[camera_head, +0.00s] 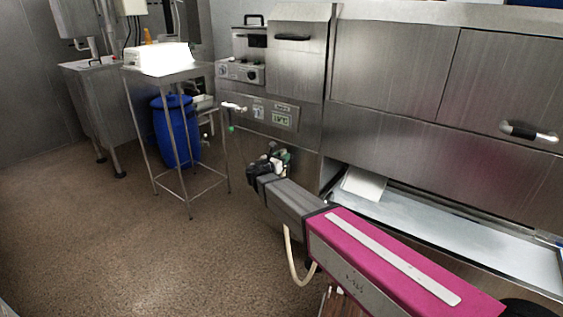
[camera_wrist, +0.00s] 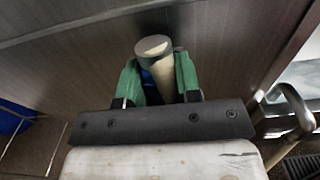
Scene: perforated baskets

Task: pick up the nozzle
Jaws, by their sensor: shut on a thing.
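In the wrist view a pale cylinder with a flat grey end, which I take as the nozzle (camera_wrist: 154,47), sits between the two green fingers. My gripper (camera_wrist: 158,78) is shut on it, with one finger on each side. A bit of blue shows beside the cylinder, low between the fingers. In the head view my gripper (camera_head: 277,158) is in front of the steel machine, at the end of my arm. The nozzle cannot be clearly made out there, as the gripper's dark parts cover that spot.
The steel machine (camera_head: 390,75) with a control panel fills the right side. Its lower tray (camera_head: 440,235) holds a white sheet (camera_head: 364,184). A small steel table (camera_head: 190,73) carries a white box (camera_head: 160,59). A blue barrel (camera_head: 176,132) stands behind it. The floor at left is clear.

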